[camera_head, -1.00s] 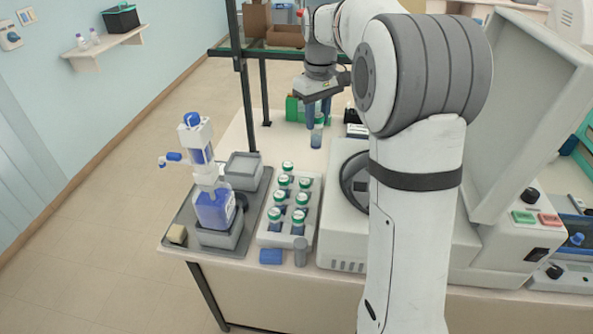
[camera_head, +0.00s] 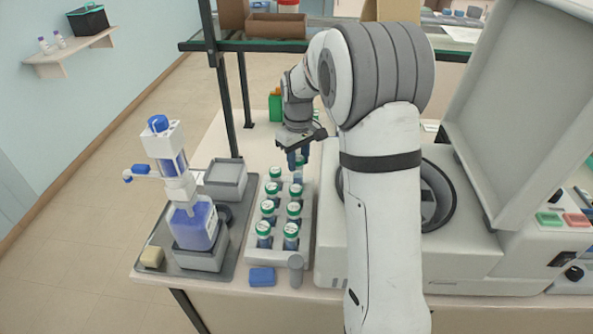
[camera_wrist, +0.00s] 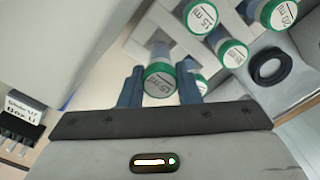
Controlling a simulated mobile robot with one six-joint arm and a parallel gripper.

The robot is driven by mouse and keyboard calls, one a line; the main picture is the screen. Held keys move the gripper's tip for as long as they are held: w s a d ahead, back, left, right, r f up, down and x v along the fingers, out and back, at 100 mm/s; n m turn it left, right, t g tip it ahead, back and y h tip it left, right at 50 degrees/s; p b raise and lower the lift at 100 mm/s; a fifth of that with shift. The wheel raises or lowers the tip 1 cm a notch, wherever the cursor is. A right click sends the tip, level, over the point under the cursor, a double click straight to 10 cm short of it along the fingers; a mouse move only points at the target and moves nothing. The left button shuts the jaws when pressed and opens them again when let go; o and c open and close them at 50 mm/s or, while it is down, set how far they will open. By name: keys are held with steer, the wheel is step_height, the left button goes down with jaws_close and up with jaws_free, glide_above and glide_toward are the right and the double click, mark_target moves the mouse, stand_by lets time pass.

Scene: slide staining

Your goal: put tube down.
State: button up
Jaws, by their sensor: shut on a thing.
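My gripper (camera_head: 298,158) is shut on a tube (camera_head: 299,172) at the far right corner of the tube rack (camera_head: 309,222). The rack holds several green-capped tubes in two columns, and the held tube lines up with the far end of the right column. I cannot tell whether its lower end is inside a slot.
A tray (camera_head: 152,238) with a blue-liquid dispenser bottle (camera_head: 193,225) stands left of the rack. The white centrifuge (camera_head: 335,262) with its raised lid stands close on the right. A blue block (camera_head: 262,277) lies in front. Bare table is behind the rack.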

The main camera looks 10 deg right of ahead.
mark_target(298, 171)
step_height(298, 171, down, 3)
steer(key=shift+s+f, duration=0.1)
steer(key=shift+f, duration=0.25)
steer(key=shift+f, duration=0.5)
steer(key=o, duration=1)
steer(key=shift+r, duration=0.1)
steer(key=shift+c, duration=0.2)
step_height(298, 171, up, 13)
steer(key=shift+f, duration=0.1)
